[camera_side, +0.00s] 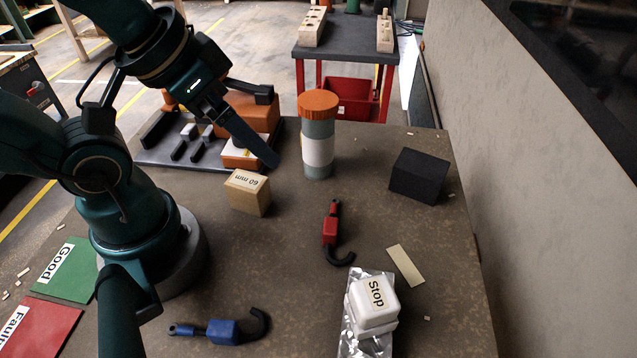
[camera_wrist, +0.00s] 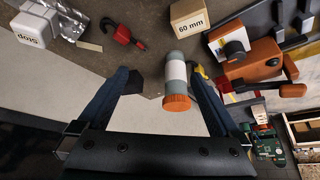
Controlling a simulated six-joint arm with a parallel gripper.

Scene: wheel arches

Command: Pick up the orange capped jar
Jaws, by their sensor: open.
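The orange capped jar (camera_side: 318,149) stands upright on the table near its far edge in the side view. It has a ribbed orange lid, a grey body and a white band. My gripper (camera_side: 272,128) is open and empty, just left of the jar in the side view, with its fingers pointing toward it. In the wrist view the jar (camera_wrist: 176,72) appears between the open fingers of my gripper (camera_wrist: 164,78), nearer the right one. I cannot tell how far the fingertips are from it.
A wooden 60 mm block (camera_side: 248,192) sits left of the jar. A black block (camera_side: 419,176) sits to its right. A tool tray (camera_side: 165,157) with orange parts lies behind my gripper. Red (camera_side: 331,231) and blue (camera_side: 222,331) hooks and a white Stop block (camera_side: 373,302) lie nearer the camera.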

